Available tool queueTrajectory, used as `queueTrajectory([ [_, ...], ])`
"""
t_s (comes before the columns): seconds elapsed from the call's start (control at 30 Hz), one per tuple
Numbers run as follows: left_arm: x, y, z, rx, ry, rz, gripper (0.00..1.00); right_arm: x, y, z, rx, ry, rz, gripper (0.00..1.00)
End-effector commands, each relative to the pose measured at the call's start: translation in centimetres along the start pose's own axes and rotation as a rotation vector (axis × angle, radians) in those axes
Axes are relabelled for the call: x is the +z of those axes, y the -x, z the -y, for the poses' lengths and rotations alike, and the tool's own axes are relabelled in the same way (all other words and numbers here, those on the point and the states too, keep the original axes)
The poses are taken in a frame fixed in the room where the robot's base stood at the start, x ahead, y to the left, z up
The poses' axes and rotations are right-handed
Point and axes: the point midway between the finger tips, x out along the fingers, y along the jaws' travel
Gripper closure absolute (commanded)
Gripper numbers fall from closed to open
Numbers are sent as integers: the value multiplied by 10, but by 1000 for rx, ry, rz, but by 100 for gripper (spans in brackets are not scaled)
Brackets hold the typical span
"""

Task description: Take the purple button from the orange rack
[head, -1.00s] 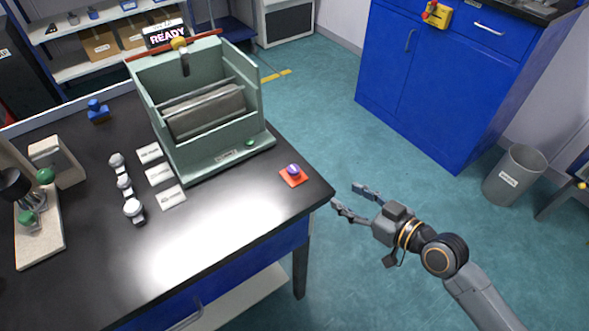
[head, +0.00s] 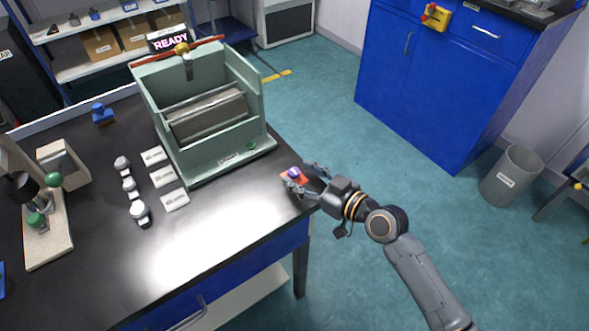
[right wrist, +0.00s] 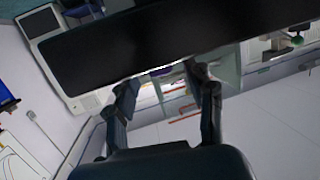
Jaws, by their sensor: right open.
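The purple button (head: 293,172) sits on the small orange rack (head: 285,177) near the right edge of the black bench. My right gripper (head: 301,178) is open, with its fingers on either side of the button and rack in the head view. I cannot tell whether they touch it. In the right wrist view both fingers (right wrist: 163,88) show apart, and I cannot make out the button between them. Part of the rack is hidden by the fingers. My left gripper is not in view.
A green machine (head: 220,160) with a READY sign stands behind the rack. White-grey knobbed pieces (head: 130,186) and white labels (head: 163,177) lie left of it. The bench front is clear. A blue cabinet (head: 430,85) and a bin (head: 512,175) stand at the right.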

Motion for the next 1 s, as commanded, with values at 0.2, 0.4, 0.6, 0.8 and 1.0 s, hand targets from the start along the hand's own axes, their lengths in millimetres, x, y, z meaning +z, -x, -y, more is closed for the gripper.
queueTrajectory([
  [0.2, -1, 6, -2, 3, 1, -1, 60, 0, -25, 0, 0, -2, 1, 47],
  [0.4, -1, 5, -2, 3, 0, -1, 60, 0, -26, 0, 1, 0, 1, 47],
  [0.6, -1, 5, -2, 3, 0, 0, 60, 0, -26, 0, 1, 0, 1, 79],
  [0.8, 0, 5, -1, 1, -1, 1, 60, 0, -26, 0, 1, 0, 1, 92],
  [1.0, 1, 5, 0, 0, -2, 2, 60, 0, -26, 0, 1, 0, 1, 92],
])
